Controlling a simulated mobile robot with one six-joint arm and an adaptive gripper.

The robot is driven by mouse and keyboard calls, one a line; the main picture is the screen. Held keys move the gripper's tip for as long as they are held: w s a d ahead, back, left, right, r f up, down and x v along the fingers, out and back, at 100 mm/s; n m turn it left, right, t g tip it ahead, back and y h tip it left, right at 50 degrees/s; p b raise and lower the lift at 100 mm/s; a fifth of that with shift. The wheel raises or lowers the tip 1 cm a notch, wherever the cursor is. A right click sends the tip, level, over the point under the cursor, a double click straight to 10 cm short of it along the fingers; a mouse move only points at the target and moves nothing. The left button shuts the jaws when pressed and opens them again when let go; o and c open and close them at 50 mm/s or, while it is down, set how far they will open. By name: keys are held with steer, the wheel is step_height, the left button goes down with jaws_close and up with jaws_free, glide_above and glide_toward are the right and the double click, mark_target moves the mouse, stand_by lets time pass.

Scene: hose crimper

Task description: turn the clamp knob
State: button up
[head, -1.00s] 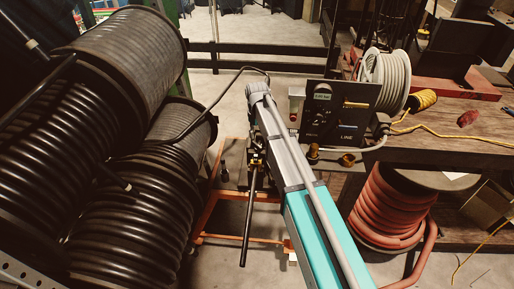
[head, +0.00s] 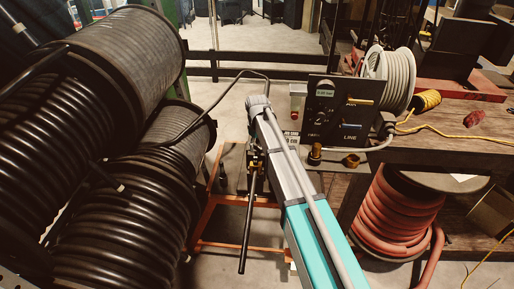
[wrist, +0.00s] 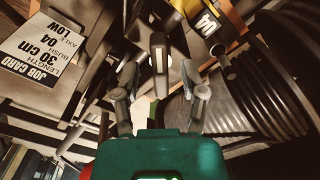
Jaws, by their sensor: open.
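My gripper (wrist: 159,80) is open in the wrist view, its two fingers apart. A dark upright bar with a pale strip (wrist: 158,55) shows between and beyond the fingertips. I cannot tell whether it touches them. A short round grey-ended part (wrist: 222,58) stands to the right of the fingers. I cannot tell which part is the clamp knob. In the head view my arm hides the gripper and much of the crimper. A black rod (head: 248,225) with brass-coloured parts at its top (head: 256,155) shows just left of my arm.
Large black hose reels (head: 120,60) fill the left. A dark control panel (head: 338,108) and brass fittings (head: 351,160) are on the wooden bench (head: 425,150) at right. A red hose coil (head: 395,220) is below.

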stand_by(0.3)
jaws_close()
stand_by(0.5)
steer(key=m, duration=0.9)
steer(key=shift+m, duration=0.4)
steer(key=m, duration=1)
steer(key=shift+m, duration=0.4)
